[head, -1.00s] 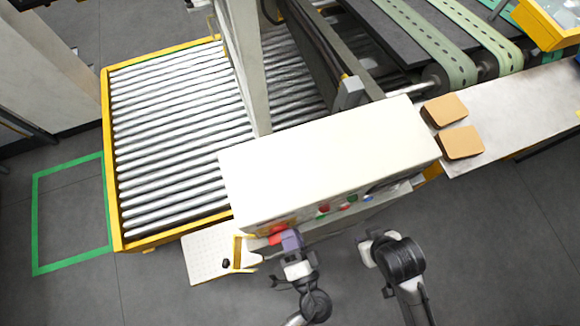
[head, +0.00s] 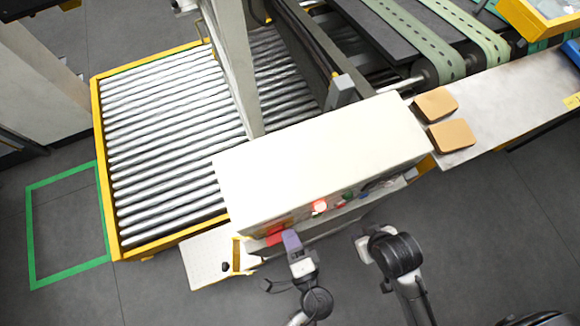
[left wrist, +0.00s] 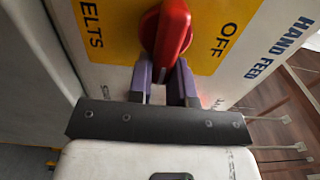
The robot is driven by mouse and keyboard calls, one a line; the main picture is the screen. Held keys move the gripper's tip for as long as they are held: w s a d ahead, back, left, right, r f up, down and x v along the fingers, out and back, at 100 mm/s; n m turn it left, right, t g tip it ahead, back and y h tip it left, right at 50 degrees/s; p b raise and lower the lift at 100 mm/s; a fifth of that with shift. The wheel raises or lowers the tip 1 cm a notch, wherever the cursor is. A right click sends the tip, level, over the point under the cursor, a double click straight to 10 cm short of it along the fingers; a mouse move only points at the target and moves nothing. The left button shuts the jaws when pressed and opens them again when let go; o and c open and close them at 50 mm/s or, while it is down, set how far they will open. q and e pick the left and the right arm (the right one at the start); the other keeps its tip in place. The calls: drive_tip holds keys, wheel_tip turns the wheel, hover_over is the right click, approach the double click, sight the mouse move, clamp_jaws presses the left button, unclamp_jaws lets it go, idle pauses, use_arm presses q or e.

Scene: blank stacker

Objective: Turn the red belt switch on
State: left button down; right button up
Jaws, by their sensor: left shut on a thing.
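The red belt switch (left wrist: 168,35) is a rotary knob on a yellow plate (left wrist: 208,40) whose visible letters read "ELTS" on the left and "OFF" on the right. It also shows as a red patch low on the front of the white control box (head: 320,150) in the head view (head: 275,238). My left gripper (left wrist: 163,75), with purple fingers, is shut on the knob, one finger on each side; in the head view it is at the box's lower left front (head: 290,238). The knob is slightly tilted in the wrist view. My right gripper (head: 366,246) hangs apart from the box; its fingers are unclear.
A lit red lamp (head: 320,206) and other small controls are on the box front. A pale shelf (head: 205,262) juts out at the box's left. A roller conveyor (head: 165,140) lies behind left. Two tan pads (head: 451,135) lie on the right-hand table (head: 500,100). Floor in front is free.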

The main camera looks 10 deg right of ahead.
use_arm(q)
drive_tip(key=c, duration=1)
unclamp_jaws()
drive_tip(key=shift+c, duration=0.2)
drive_tip(key=shift+s, duration=0.1)
drive_tip(key=s+d+b, duration=0.2)
drive_tip(key=s+b, duration=0.2)
drive_tip(key=s, duration=0.9)
drive_tip(key=shift+s+d, duration=0.15)
drive_tip(key=shift+s, duration=0.1)
